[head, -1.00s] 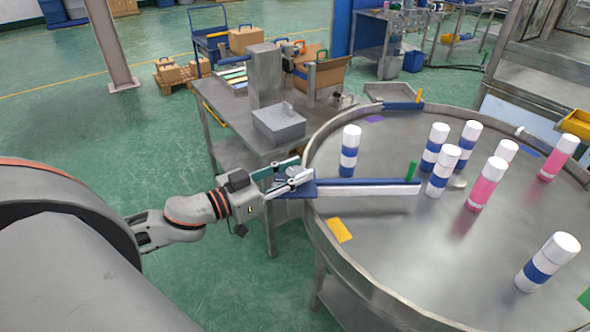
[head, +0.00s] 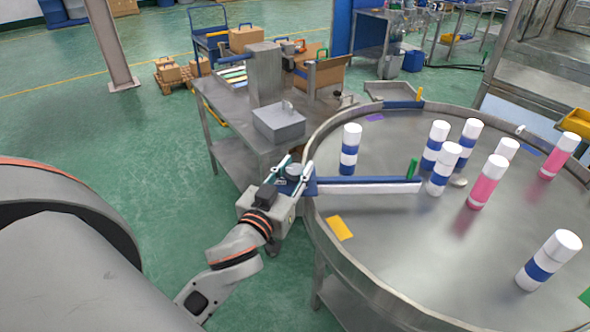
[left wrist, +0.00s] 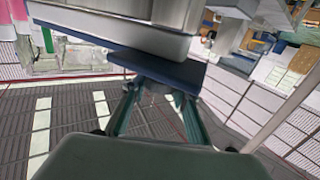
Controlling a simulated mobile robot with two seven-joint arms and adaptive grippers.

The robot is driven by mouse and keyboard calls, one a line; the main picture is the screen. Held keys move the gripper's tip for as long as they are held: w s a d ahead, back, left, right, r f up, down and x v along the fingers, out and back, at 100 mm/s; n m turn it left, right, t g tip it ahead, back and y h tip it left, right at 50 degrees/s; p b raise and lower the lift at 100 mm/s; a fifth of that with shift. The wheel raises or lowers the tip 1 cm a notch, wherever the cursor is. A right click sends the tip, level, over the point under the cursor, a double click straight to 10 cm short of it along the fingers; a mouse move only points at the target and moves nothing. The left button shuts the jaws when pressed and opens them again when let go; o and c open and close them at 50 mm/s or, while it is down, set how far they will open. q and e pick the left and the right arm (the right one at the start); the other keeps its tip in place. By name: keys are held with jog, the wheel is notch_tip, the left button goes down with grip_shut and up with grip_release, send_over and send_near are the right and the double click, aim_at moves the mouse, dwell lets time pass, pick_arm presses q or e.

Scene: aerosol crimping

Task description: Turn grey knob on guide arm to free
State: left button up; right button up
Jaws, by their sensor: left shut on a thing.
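The guide arm (head: 370,186), a blue and white bar, reaches from the rim of the round steel table over its top. The grey knob (head: 293,170) sits on the blue bracket at the guide arm's outer end, just outside the rim. My left gripper (head: 292,168) is shut on the knob, one finger on each side. In the left wrist view the fingers (left wrist: 155,92) close in under the blue plate (left wrist: 120,55), and the knob is mostly hidden between them. My right gripper is not in view.
A side table with a grey box (head: 279,122) stands behind my gripper. Green floor is free at left.

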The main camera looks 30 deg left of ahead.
pick_arm(q)
jog(key=shift+r+n+y, duration=0.1)
jog(key=shift+n+y, duration=0.5)
jog(key=shift+y, duration=0.3)
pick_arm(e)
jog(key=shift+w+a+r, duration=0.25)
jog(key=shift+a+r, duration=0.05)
pick_arm(q)
jog(key=o, duration=1.1)
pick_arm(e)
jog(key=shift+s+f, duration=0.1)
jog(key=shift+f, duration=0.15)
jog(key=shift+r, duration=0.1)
pick_arm(q)
jog(key=shift+m+h+p, duration=0.3)
jog(key=shift+m+h, duration=1.5)
jog(key=shift+h, duration=1)
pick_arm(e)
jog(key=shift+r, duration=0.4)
pick_arm(q)
jog(key=shift+m+h, duration=0.4)
jog(key=shift+h, duration=0.2)
